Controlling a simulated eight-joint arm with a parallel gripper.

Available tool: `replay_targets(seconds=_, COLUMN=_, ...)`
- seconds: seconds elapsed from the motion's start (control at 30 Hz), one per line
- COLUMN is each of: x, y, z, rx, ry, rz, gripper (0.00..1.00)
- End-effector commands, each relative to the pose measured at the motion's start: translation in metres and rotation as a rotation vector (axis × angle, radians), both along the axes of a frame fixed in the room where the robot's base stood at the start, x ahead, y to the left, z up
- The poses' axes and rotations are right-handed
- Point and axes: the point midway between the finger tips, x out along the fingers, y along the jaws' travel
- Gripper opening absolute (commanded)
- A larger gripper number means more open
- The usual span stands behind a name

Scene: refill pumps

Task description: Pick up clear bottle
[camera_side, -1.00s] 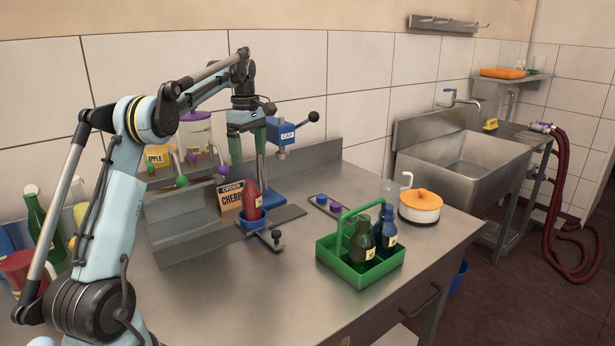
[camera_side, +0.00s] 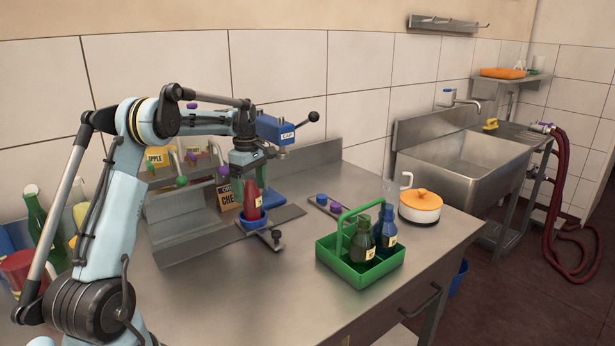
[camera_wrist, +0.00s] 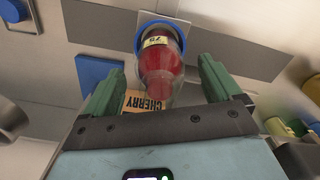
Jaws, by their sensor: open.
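The clear bottle (camera_side: 252,203) with red contents stands upright in a blue round holder (camera_side: 253,222) at the filling station. In the wrist view the bottle (camera_wrist: 162,65) shows a cream label, and the blue holder rim (camera_wrist: 152,18) circles its base. My gripper (camera_side: 250,180) is at the bottle's upper part. In the wrist view my gripper's green fingers (camera_wrist: 161,66) are spread on either side of the bottle, with gaps visible. The gripper is open and holds nothing. My gripper partly hides the bottle's top in the side view.
A blue capping press (camera_side: 278,130) with a lever stands just behind. A CHERRY order card (camera_side: 227,196) is beside the bottle. A green carrier (camera_side: 345,275) with dark bottles stands front right, near a white pot with an orange lid (camera_side: 420,206). The front counter is clear.

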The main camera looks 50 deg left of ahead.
Motion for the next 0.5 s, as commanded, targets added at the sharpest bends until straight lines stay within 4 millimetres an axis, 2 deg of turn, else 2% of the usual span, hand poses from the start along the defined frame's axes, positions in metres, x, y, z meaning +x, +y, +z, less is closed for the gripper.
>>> replay_targets(seconds=0.23, x=0.0001, y=-0.0001, z=-0.0013, rx=0.0, ry=0.0, rz=0.0, gripper=0.9)
replay_targets(seconds=0.5, x=0.0002, y=-0.0001, z=-0.001, rx=0.0, ry=0.0, rz=0.0, gripper=0.48)
